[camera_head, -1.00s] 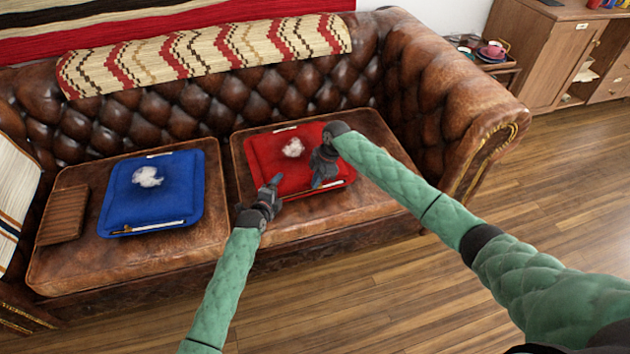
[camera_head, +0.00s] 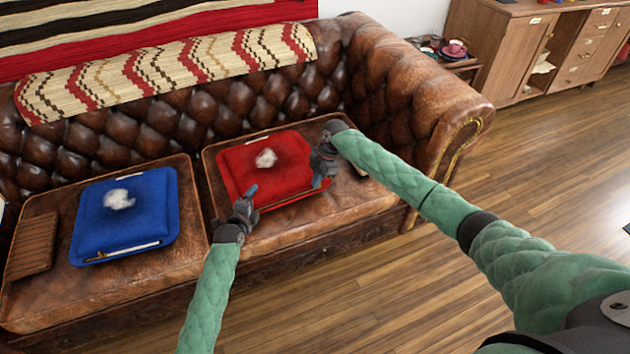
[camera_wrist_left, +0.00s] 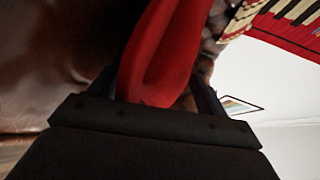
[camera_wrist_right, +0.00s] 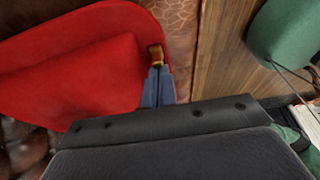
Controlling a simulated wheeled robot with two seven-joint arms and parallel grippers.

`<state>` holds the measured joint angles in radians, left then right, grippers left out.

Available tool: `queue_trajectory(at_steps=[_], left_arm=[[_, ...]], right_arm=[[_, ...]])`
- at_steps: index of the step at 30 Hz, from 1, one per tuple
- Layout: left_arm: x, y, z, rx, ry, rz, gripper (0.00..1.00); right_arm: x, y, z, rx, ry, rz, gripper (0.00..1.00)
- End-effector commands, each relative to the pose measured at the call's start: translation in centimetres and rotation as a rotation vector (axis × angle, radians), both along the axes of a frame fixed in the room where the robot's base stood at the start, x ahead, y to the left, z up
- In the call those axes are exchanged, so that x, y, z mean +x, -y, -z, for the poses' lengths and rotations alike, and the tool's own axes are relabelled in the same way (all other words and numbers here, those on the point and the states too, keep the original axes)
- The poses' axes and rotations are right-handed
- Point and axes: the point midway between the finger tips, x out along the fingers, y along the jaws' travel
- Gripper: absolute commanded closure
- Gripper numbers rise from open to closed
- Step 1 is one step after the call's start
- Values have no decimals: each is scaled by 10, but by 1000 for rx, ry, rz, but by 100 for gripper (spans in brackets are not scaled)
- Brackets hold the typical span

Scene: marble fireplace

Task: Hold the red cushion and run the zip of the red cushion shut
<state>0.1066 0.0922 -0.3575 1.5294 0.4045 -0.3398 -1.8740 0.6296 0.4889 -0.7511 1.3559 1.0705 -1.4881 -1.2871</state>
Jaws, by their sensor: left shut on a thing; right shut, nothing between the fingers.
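The red cushion (camera_head: 243,172) lies on the right seat of the sofa, with a white tuft on top. My left gripper (camera_head: 252,190) is shut on its front left corner; in the left wrist view red cloth (camera_wrist_left: 155,60) runs between the fingers. My right gripper (camera_head: 318,184) is shut and empty at the cushion's front right corner. In the right wrist view a brass-coloured zip pull (camera_wrist_right: 156,53) sits at its fingertips, at the cushion's edge. The front edge shows no pale gap in the head view; its right end is hidden by my right gripper.
A blue cushion (camera_head: 125,222) with a white tuft and a pale strip along its front edge lies on the left seat. A brown ribbed block (camera_head: 32,245) is left of it. The sofa's rolled arm (camera_head: 462,125) rises on the right. Wooden floor (camera_head: 420,290) is clear in front.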

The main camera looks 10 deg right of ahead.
Motion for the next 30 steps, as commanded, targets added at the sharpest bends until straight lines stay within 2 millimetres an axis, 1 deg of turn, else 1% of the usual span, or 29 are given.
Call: queue_trajectory(at_steps=[2,5,10,13,21,24,30], left_arm=[[0,-3,2,3,-3,-3,63],[0,-3,2,4,-2,-2,63],[0,-3,2,4,-2,-2,63],[0,-3,2,4,-2,-2,63],[0,-2,2,3,-3,-2,63],[0,-2,2,3,-3,-2,63],[0,-2,2,3,-3,-2,63]], right_arm=[[0,1,1,-4,0,3,100],[-2,-10,1,-2,0,1,100],[-9,-40,0,1,0,-3,100],[-6,-31,-20,-1,4,0,100],[-3,-16,-67,0,3,-1,100],[-2,-12,-80,-1,1,-1,100],[-2,-8,-92,1,0,0,100]])
